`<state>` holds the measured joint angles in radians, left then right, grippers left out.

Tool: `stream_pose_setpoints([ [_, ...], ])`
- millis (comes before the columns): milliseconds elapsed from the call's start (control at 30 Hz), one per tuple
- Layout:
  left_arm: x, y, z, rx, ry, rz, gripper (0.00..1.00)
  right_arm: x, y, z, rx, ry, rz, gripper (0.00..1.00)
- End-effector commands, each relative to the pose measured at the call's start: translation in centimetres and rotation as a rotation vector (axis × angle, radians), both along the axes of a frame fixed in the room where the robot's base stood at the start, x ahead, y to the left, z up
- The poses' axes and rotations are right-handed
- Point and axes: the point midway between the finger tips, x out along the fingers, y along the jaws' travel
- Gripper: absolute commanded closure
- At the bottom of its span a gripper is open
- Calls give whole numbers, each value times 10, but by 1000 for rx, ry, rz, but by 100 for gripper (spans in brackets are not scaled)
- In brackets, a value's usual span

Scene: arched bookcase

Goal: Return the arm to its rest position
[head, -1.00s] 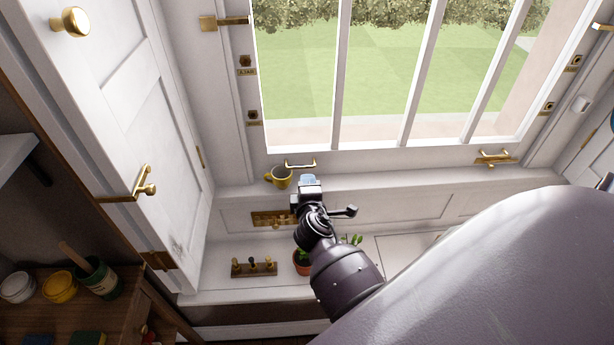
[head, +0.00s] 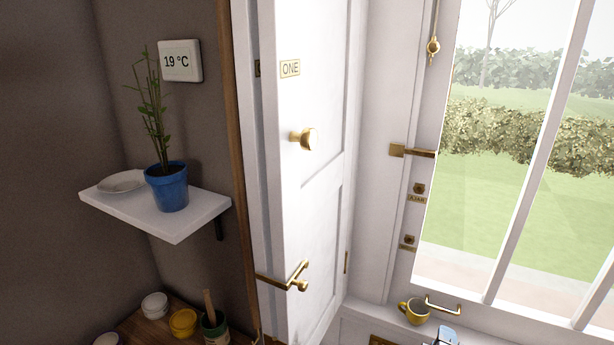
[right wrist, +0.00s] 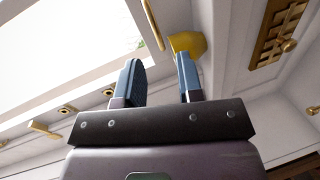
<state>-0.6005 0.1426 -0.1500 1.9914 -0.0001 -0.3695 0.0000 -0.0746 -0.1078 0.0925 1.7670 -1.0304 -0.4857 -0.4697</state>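My right gripper (right wrist: 158,64) shows in the right wrist view with its two blue fingers spread apart and nothing between them. In the head view only a small part of this gripper (head: 446,335) shows at the bottom edge, below the window; the rest of the arm is out of frame. A yellow mug (head: 413,310) stands on the window sill just to its left. The mug also shows in the right wrist view (right wrist: 187,43), beyond the right-hand finger and apart from it. My left gripper is in neither view.
A white door (head: 315,190) with brass handles stands left of the window (head: 520,180). A shelf (head: 195,219) with a blue potted plant (head: 167,187) juts out at left. Pots stand on the wooden bench (head: 135,325) below. A brass sill handle (head: 443,304) is beside the mug.

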Motion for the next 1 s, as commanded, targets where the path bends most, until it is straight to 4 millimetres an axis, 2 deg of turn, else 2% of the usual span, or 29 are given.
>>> stream_pose_setpoints([
  [167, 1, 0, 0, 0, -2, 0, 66, 7, 20, 10, 346, -156, 26, 66],
  [267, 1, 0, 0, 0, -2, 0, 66, -3, 31, 6, 560, -213, 43, 66],
  [367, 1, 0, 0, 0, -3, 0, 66, -23, 40, -3, 768, -243, 52, 66],
  [467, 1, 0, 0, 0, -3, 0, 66, -51, 49, -17, 966, -245, 47, 66],
  [633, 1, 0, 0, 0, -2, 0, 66, -119, 61, -47, 1232, -182, 0, 66],
  [800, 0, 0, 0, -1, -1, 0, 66, -178, 62, -74, 1276, -84, -50, 66],
  [900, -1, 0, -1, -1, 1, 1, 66, -201, 58, -85, 1264, -47, -75, 66],
  [1000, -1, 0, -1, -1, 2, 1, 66, -212, 55, -91, 1259, -31, -93, 66],
])
